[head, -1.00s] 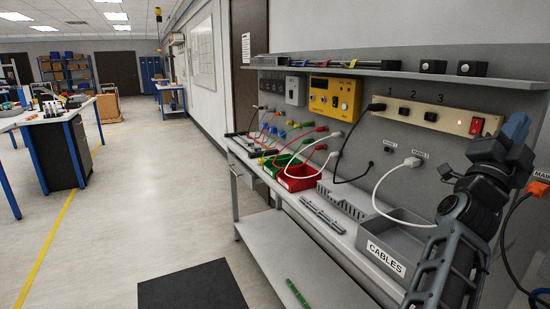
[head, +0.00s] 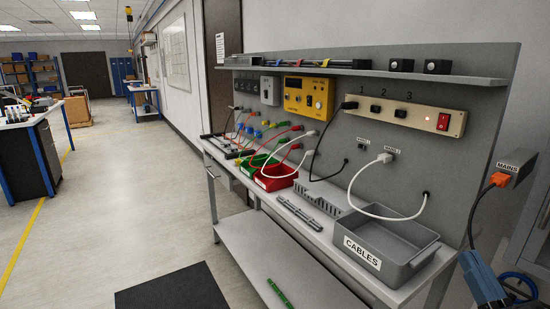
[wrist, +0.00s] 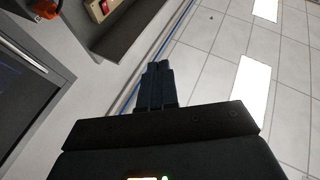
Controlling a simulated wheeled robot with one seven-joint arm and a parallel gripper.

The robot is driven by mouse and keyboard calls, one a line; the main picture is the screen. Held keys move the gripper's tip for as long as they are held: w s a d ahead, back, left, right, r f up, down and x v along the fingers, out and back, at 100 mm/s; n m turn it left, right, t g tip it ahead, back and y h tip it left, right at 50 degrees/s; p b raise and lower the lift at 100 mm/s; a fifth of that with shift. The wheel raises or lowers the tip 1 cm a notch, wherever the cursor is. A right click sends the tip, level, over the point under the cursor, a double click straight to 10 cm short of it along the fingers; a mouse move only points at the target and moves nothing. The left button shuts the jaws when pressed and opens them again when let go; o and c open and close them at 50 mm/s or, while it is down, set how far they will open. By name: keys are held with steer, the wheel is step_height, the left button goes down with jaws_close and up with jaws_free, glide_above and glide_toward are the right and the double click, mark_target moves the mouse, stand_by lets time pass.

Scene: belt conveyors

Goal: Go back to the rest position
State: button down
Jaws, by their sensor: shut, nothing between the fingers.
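My gripper (wrist: 158,85) shows in the wrist view, its two dark fingers pressed together with nothing between them. Past the fingertips are ceiling tiles and bright lamps, so it points upward, clear of the bench. In the head view only a blue part of my arm (head: 482,278) shows, at the lower right edge; I cannot make out the fingers there.
The grey bench (head: 330,232) carries an empty CABLES tray (head: 412,262), a red bin (head: 277,178) and a green bin. A power strip (head: 405,113) and a yellow supply (head: 307,96) are above. The floor at left is clear.

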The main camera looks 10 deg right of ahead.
steer(key=s+a+f+g+y, duration=0.1)
steer(key=s+a+f+g, duration=0.1)
steer(key=s+a, duration=0.3)
steer(key=s+a+f+g+y, duration=0.1)
steer(key=s+a+f+g, duration=0.2)
steer(key=s, duration=1)
steer(key=s+a+f+g, duration=0.3)
steer(key=s+a+f, duration=0.2)
steer(key=s+a, duration=0.2)
steer(key=s, duration=0.2)
steer(key=shift+s+a+f+m+y, duration=0.2)
steer(key=shift+s+f+m+y, duration=0.1)
steer(key=shift+s+f+y, duration=0.1)
